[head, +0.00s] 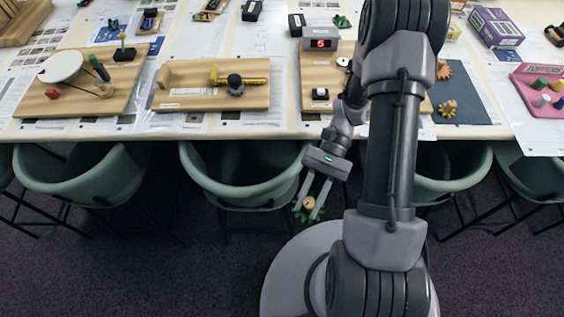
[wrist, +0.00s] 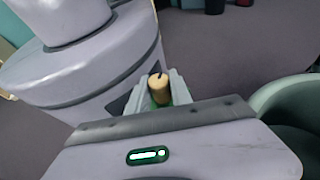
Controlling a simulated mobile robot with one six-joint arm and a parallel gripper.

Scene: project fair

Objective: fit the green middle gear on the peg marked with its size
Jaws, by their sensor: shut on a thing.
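My gripper (head: 309,204) is shut on the green gear (head: 299,213), which has a tan wooden hub or knob. It hangs low in front of the table, above the floor. In the wrist view the tan knob of the gear (wrist: 158,88) sits between the fingers, with some green showing below it. Two brown toothed gears, an upper one (head: 443,70) and a lower one (head: 447,108), lie on a dark mat (head: 474,108) right of my arm. My arm hides part of the table there. I cannot make out a peg with a size mark.
The long table (head: 290,125) carries several wooden boards, including one with a red display (head: 320,43) reading 5. Another green toothed piece (head: 341,21) lies behind the display. A pink board (head: 545,100) is at far right. Green chairs (head: 245,175) line the front edge.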

